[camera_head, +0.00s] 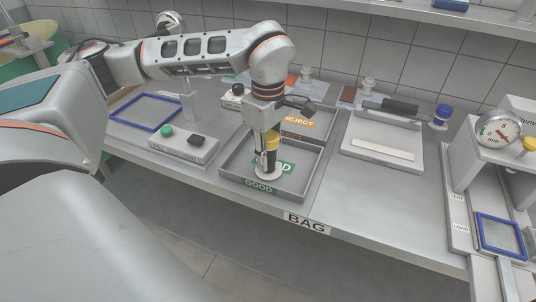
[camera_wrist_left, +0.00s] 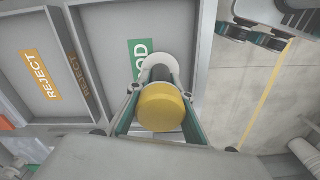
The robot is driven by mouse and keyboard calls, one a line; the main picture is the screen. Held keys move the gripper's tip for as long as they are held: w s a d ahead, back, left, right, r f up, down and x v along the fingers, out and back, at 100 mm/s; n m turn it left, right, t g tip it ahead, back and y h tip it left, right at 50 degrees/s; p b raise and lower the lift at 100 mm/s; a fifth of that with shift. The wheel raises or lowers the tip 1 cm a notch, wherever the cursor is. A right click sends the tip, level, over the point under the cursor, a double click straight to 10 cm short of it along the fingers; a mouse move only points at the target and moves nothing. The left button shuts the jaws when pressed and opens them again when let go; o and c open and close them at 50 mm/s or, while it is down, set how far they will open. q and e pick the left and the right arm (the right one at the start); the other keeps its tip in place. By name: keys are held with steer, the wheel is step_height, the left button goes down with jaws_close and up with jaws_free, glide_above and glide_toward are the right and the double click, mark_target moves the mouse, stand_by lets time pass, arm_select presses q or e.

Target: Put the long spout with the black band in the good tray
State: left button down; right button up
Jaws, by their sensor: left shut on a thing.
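A spout with a yellow cap, a dark body and a wide white flange (camera_head: 268,174) stands about upright at the good tray, flange down. My left gripper (camera_head: 268,147) points down and is shut on it; the wrist view shows its yellow cap (camera_wrist_left: 162,106) between the fingers. The good tray (camera_head: 237,167) is grey with a green label, partly covered by the spout. The flange appears inside the tray walls, low over or on the floor; I cannot tell if it touches. The black band is not clearly readable. My right gripper is out of view.
The reject tray (camera_head: 318,125) with an orange label adjoins behind. A box with a green button (camera_head: 184,145) stands to the left, a pale scale-like plate (camera_head: 383,150) to the right. A dial gauge station (camera_head: 497,132) is at far right. The bench front edge is near.

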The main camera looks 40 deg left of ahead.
arm_select(q)
steer(key=c, duration=1.8)
jaws_free()
steer(key=shift+f, duration=0.15)
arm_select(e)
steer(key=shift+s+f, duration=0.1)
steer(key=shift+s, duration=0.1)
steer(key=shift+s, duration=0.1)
arm_select(q)
step_height(320, 180, up, 11)
steer(key=shift+r+p, duration=0.1)
steer(key=shift+p, duration=0.9)
steer(key=shift+r, duration=0.55)
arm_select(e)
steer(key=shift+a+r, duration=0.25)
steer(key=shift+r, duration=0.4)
